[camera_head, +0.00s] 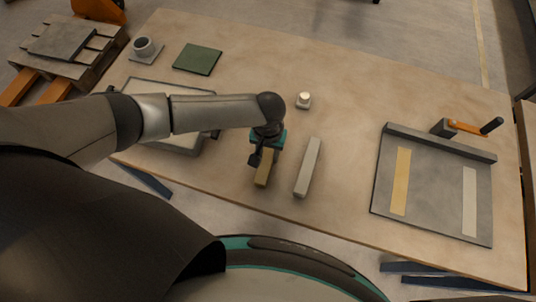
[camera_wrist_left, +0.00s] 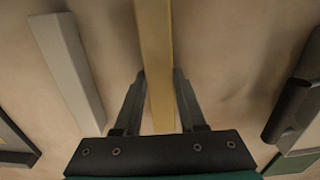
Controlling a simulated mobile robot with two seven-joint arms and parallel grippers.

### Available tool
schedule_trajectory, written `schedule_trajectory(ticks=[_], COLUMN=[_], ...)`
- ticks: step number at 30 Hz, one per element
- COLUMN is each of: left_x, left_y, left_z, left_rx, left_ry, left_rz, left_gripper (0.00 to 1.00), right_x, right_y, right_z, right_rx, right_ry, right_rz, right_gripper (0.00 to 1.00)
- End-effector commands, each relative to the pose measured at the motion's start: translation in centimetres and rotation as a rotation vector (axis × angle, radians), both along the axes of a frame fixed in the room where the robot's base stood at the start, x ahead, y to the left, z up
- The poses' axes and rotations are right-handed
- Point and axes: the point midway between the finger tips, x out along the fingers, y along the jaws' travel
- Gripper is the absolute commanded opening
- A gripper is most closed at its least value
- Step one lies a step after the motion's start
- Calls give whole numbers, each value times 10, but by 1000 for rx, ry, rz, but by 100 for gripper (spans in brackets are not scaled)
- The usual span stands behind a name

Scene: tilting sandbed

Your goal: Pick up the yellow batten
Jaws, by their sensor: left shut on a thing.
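The yellow batten (camera_head: 264,172) lies on the wooden table, partly hidden under my left gripper (camera_head: 259,158) in the head view. In the left wrist view, the yellow batten (camera_wrist_left: 155,55) runs between the two fingers of my left gripper (camera_wrist_left: 159,82), which are shut on it from both sides. Whether the batten touches the table or is slightly raised, I cannot tell. My right gripper is not in view.
A grey-white batten (camera_head: 308,167) lies just right of the yellow one. A grey board (camera_head: 434,212) with yellow and white strips and an orange-handled clamp (camera_head: 466,128) is at the right. A white knob (camera_head: 303,100), green pad (camera_head: 198,59) and tray (camera_head: 190,149) are nearby.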

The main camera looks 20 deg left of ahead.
Motion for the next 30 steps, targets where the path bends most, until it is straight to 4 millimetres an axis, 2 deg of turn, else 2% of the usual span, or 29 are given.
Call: schedule_trajectory(ticks=[1,6,20,26,30], left_x=[0,0,0,0,1], left_y=[0,0,0,0,0], left_z=[0,0,3,22,54], left_rx=[0,0,-1,-2,-4], left_ry=[0,0,-1,-1,-3], left_rz=[0,0,0,0,-1], left_gripper=[16,0,0,0,0], right_x=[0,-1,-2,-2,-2], right_y=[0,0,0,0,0], right_z=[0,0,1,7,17], right_rx=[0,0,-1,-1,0], right_ry=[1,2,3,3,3], right_rz=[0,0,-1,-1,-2], right_gripper=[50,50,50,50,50])
